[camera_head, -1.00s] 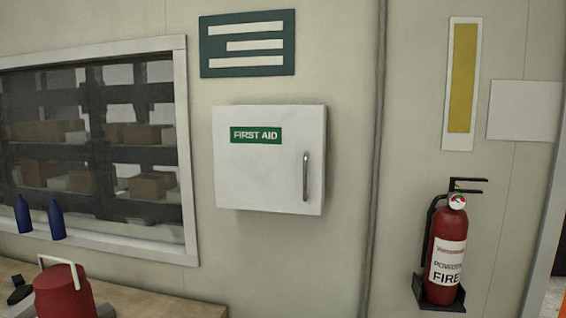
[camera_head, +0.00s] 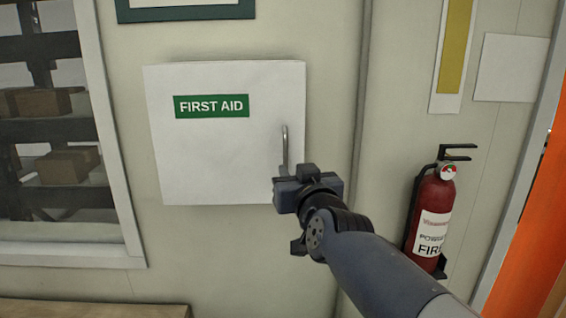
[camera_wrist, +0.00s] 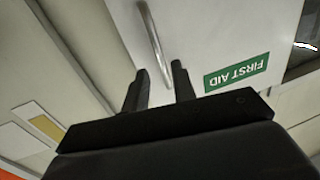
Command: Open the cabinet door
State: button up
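The white first aid cabinet (camera_head: 215,150) hangs on the wall with its door closed. A green FIRST AID label is on the door. Its vertical metal handle (camera_head: 285,145) is near the door's right edge; my gripper hides the handle's lower end in the head view. My gripper (camera_head: 290,180) is in front of the door's lower right part. In the wrist view, the two fingers (camera_wrist: 158,85) are apart with nothing between them. The handle (camera_wrist: 154,40) shows just beyond the fingertips, its near end close to the gap. I cannot tell whether any finger touches it.
A red fire extinguisher (camera_head: 432,215) hangs on the wall to the right of my arm. A window (camera_head: 125,205) is at the left, above a wooden worktop (camera_head: 90,309). A vertical pipe (camera_head: 357,110) runs beside the cabinet. An orange surface (camera_head: 525,230) is at the far right.

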aim_at(286, 162)
jog(key=w, duration=0.3)
jog(key=w+a, duration=0.1)
jog(key=w, duration=0.3)
jog(key=shift+a, duration=0.15)
jog(key=shift+s, duration=0.1)
jog(key=shift+c, duration=0.4)
grip_shut()
